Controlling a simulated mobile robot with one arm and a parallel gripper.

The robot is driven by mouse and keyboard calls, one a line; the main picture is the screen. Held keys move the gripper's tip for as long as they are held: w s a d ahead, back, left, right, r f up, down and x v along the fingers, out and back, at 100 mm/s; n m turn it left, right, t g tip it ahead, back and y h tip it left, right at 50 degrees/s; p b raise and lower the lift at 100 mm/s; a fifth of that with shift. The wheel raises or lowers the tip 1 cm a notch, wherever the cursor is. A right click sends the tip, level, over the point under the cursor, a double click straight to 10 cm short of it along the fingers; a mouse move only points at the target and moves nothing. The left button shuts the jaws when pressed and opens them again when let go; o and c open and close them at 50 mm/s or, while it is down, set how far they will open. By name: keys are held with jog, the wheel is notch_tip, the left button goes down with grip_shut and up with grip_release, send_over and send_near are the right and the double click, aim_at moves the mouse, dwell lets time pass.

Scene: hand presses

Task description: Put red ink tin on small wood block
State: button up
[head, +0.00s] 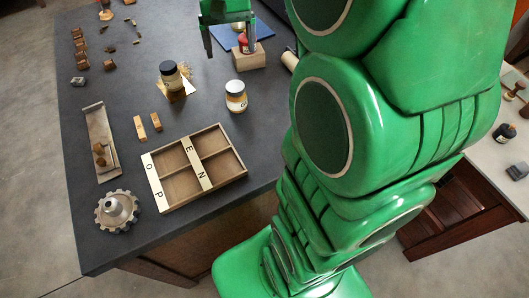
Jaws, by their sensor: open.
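A small red tin (243,43) shows in the head view near the top middle. It appears to stand on the left part of a small wood block (249,61), though its base is small and partly hard to make out. My gripper (230,48) is open above the dark table. Its right finger is close to the tin and partly in front of that area; its left finger hangs over bare table to the left of the block. Whether the right finger touches the tin, I cannot tell.
A blue mat (272,33) lies behind the block. A dark jar (170,75) and a white-labelled jar (236,96) stand nearer. My green arm covers the right.

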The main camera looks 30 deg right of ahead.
jog(key=s+a+f+n, duration=0.1)
jog(key=s+a+f, duration=0.1)
jog(key=s, duration=1.1)
jog(key=s+a+f+n+g, duration=0.1)
jog(key=s+a+f+n, duration=0.1)
jog(key=s, duration=1.1)
jog(key=shift+a+f, duration=0.75)
jog(key=shift+f, duration=0.1)
